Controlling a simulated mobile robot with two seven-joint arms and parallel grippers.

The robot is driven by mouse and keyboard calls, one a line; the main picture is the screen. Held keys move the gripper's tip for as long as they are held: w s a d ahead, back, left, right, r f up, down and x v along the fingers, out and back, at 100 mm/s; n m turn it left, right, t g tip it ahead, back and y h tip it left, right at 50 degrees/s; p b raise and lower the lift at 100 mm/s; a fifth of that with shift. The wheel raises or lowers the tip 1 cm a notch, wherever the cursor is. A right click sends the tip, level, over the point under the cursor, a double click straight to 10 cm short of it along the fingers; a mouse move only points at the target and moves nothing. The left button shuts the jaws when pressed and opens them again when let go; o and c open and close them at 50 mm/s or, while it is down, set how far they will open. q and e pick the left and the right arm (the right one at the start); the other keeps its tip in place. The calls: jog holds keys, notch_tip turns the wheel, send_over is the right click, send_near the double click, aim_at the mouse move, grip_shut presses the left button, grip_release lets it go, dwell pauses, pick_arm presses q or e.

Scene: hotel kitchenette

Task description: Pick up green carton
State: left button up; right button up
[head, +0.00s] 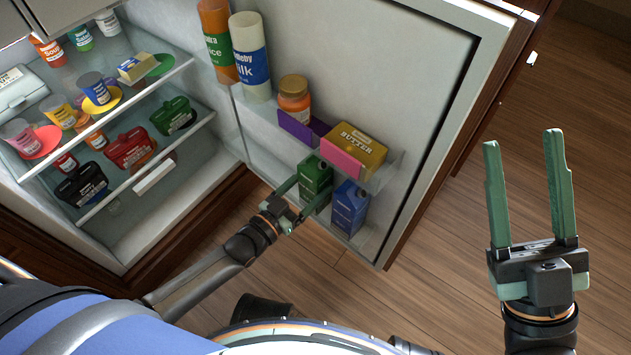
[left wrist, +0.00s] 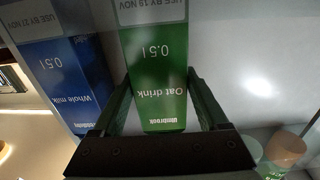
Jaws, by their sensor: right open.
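The green carton (head: 315,176) stands in the lower door shelf of the open fridge, beside a blue carton (head: 349,207). In the left wrist view the green carton (left wrist: 157,75) reads "Oat drink" and the blue one (left wrist: 65,75) "Whole milk". My left gripper (head: 302,193) is at the green carton, with one finger on each side of it (left wrist: 160,85). The fingers lie very close to its sides; whether they press on it I cannot tell. My right gripper (head: 528,150) is open and empty, off to the right above the floor.
Tall bottles (head: 250,60) stand farther left. The fridge shelves at left (head: 190,68) hold several items. The wooden floor (head: 450,260) at right is clear.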

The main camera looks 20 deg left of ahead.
pick_arm(q)
grip_shut()
dwell(0.4)
jog(key=shift+r, duration=0.2)
